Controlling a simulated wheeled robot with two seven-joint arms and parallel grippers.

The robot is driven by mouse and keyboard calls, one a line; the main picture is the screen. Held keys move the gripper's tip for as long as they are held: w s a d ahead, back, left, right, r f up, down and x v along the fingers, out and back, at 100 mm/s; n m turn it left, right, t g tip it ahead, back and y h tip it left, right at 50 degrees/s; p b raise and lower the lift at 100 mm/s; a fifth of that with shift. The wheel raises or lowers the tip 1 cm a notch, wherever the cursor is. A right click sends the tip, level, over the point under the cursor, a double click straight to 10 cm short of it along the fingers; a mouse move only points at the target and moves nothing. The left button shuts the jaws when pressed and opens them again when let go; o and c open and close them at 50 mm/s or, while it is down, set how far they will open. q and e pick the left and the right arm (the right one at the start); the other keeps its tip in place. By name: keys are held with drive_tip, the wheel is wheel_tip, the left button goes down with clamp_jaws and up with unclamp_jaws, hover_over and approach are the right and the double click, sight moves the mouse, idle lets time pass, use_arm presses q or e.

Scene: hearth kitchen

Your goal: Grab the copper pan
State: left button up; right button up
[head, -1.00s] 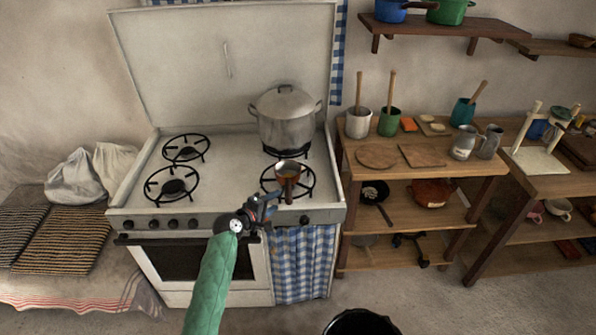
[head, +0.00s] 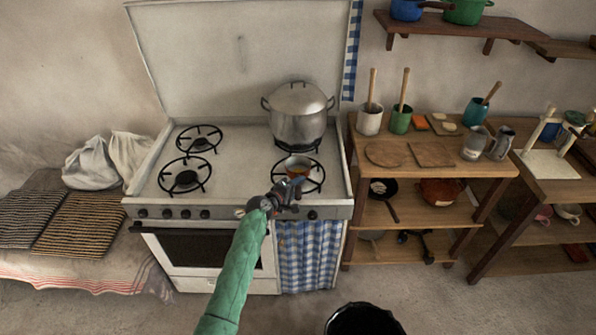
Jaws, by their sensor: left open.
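A small copper pan (head: 299,163) stands on the front right burner of the white stove. It has a silvery rim and a coppery inside, and its handle side faces the front, largely hidden behind my gripper. My left gripper (head: 296,188) is at the stove's front edge, just in front of the pan and over the handle area. It is open. I cannot tell whether the fingers are around the handle or only near it. My right gripper is not in view.
A big lidded pot (head: 298,115) stands on the back right burner. The left burners (head: 184,176) are empty. A wooden shelf (head: 455,165) with boards, cups and pans stands to the right. A black bin (head: 364,320) is on the floor in front.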

use_arm(q)
drive_tip(key=shift+w+d+f, duration=0.15)
drive_tip(key=shift+w, duration=0.05)
clamp_jaws()
